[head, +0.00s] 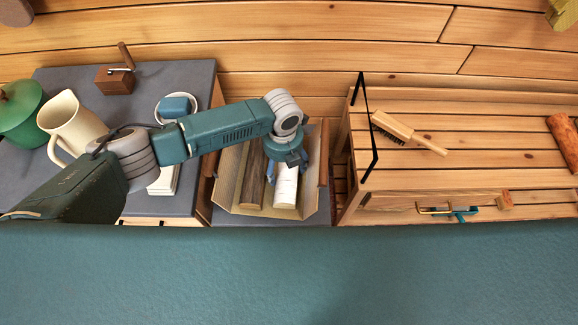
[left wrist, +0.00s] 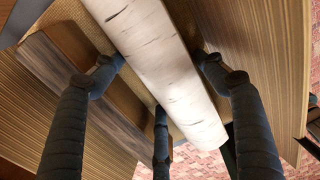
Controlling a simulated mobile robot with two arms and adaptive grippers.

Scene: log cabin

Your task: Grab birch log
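The birch log (head: 286,190), white with dark flecks, lies in an open tan box, to the right of a dark brown log (head: 253,183). My left gripper (head: 287,170) points down over its upper end, which the gripper partly hides. In the left wrist view the birch log (left wrist: 160,62) runs between the dark fingers of the left gripper (left wrist: 159,60). The fingertips lie at its edges on both sides; whether they press on it is unclear. The dark log (left wrist: 85,75) lies to the left there. My right gripper is not in view.
The box (head: 226,178) stands between a grey-topped cabinet (head: 190,75) and a slatted wooden bench (head: 450,180). A cream jug (head: 72,122), a green pot (head: 20,110) and a grinder (head: 115,82) stand on the cabinet. A brush (head: 405,130) lies on the bench.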

